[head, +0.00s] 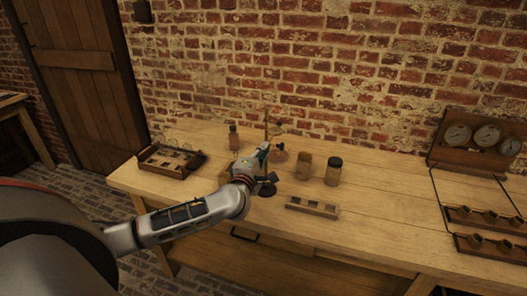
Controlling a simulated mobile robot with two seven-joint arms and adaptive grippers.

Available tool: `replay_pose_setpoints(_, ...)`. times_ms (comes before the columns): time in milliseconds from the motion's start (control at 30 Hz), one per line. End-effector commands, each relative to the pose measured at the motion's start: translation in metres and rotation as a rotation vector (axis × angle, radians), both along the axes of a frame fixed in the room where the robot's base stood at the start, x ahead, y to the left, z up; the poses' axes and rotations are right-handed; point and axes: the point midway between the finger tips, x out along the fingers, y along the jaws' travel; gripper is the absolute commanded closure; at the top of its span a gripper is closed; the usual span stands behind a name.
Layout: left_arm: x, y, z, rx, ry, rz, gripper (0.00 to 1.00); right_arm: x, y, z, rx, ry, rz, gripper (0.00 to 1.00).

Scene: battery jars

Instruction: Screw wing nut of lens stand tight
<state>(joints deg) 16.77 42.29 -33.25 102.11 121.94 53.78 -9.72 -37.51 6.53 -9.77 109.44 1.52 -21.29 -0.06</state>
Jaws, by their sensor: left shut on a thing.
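My left gripper (264,154) reaches in over the wooden bench and is shut at the lens stand. The stand's thin upright rod (266,122) rises just behind the fingers. The wing nut is too small and too covered by the fingers to make out by itself. A dark round foot (266,188) shows below the gripper, probably the stand's base. My right gripper is not in view.
A brown bottle (233,137) stands left of the gripper. An amber jar (304,167) and a dark-lidded jar (333,172) stand to the right. A small slotted wooden rack (312,207) lies in front. A wooden tray (171,160) is at left, a gauge panel (476,143) at far right.

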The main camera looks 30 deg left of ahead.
Motion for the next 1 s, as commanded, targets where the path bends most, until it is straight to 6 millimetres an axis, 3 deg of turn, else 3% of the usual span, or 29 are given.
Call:
replay_pose_setpoints(167,0.000,0.000,0.000,-0.001,-0.001,-0.001,1.00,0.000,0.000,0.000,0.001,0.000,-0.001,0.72)
replay_pose_setpoints(200,0.000,0.000,0.001,-0.001,-0.001,-0.001,0.88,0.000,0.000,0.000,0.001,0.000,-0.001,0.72)
replay_pose_setpoints(267,0.000,0.000,0.000,-0.001,-0.001,-0.001,0.75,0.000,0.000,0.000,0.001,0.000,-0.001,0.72)
replay_pose_setpoints(667,-0.004,-0.001,0.000,-0.001,0.001,-0.001,0.75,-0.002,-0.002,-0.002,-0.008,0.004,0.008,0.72)
replay_pose_setpoints(767,-0.014,-0.003,-0.001,-0.001,0.001,-0.001,0.75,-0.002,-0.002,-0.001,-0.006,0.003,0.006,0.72)
replay_pose_setpoints(1000,-0.060,-0.015,-0.002,-0.002,0.002,-0.002,0.75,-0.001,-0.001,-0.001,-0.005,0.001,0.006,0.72)
